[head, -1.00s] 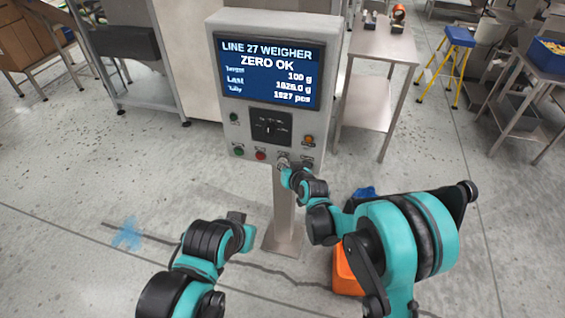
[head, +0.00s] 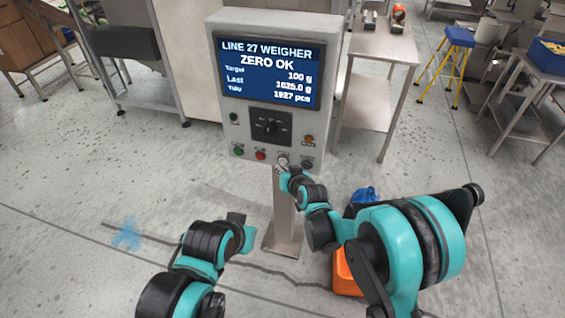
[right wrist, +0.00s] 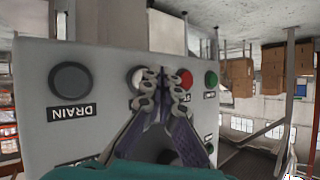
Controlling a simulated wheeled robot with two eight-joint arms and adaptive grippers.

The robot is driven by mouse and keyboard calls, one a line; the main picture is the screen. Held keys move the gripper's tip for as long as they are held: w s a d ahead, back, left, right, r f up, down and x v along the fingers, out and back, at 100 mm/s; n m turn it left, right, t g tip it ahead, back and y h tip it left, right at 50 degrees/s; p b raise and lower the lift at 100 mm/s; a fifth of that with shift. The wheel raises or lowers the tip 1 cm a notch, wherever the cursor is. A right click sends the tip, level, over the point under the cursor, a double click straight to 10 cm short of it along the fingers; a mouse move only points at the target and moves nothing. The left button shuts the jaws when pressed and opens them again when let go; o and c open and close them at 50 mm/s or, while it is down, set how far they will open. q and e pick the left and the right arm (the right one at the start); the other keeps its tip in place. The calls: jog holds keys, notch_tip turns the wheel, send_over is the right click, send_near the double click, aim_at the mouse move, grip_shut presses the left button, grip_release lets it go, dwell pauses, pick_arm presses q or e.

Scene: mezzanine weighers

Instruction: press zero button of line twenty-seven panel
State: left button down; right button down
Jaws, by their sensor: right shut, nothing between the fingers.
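The line 27 weigher panel (head: 228,125) stands on a post, its screen (head: 268,72) reading "ZERO OK". Along its lower edge are a green button (head: 238,151), a red button (head: 261,155), a pale button (head: 283,160) and a dark button (head: 307,163). My right gripper (head: 283,168) is shut and empty at the pale button. In the right wrist view its fingertips (right wrist: 162,76) partly cover the pale button (right wrist: 138,76); contact cannot be told. The dark button (right wrist: 70,78) there is labelled "DRAIN", upside down. My left gripper (head: 237,218) is low, away from the panel.
A black rotary selector (head: 269,127) and an amber button (head: 308,139) are on the panel face. A steel table (head: 385,45) stands behind at the right. An orange bin (head: 346,275) is on the floor by my right arm. Open floor lies left of the post.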

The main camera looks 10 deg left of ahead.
jog(key=s, duration=0.5)
jog(key=shift+a+b, duration=0.1)
jog(key=shift+b, duration=0.25)
dwell(0.6)
jog(key=s+d+r+m+h, duration=0.1)
jog(key=s+d+r+h, duration=0.2)
jog(key=d, duration=0.6)
jog(key=s+d+r+m, duration=0.1)
jog(key=s+d+r, duration=0.3)
jog(key=d, duration=0.5)
jog(key=s+d+m+g+h, duration=0.2)
jog(key=s+d+g+h, duration=0.1)
jog(key=s+d, duration=1.3)
jog(key=shift+s+d+r+h, duration=0.2)
jog(key=shift+s+d+h, duration=0.25)
jog(key=shift+h, duration=0.15)
jog(key=shift+w, duration=0.1)
